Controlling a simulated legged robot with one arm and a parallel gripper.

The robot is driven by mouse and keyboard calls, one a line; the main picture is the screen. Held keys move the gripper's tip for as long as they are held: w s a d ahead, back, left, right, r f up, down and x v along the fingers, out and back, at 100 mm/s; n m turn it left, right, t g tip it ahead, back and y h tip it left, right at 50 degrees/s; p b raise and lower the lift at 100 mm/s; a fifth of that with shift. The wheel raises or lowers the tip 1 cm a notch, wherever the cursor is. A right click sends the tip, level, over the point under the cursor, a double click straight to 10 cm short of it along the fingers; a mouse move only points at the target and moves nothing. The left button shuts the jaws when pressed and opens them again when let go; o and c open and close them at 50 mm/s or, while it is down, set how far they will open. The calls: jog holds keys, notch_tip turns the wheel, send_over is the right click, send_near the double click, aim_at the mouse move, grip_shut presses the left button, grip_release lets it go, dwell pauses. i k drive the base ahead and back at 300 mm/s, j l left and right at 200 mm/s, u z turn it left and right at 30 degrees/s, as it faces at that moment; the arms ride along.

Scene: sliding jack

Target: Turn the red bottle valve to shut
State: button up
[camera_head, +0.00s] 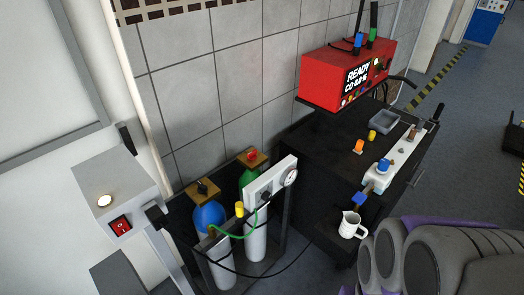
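The red bottle valve (252,155) sits on a tan square plate on top of the green-shouldered bottle (249,177). Whether it stands open or shut cannot be read at this size. A white panel (270,182) with a round gauge (290,177) stands in front of that bottle and hides part of it. To the left is a blue-shouldered bottle (209,216) with a black valve (202,187) on a similar plate. Grey and purple parts of my own body fill the lower right corner. My gripper's fingers do not show.
Both bottles stand in a dark rack against the tiled wall. A green hose (247,231) and a dark cable run in front. A black bench (340,150) with a red box (345,72) stands right. A grey box with a red switch (120,225) is left.

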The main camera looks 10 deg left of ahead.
aim_at(251, 155)
jog(key=i+j+u, duration=0.1)
jog(key=i+j, duration=0.15)
jog(key=i, duration=0.3)
jog(key=i+j+u, duration=0.15)
jog(key=i, duration=0.35)
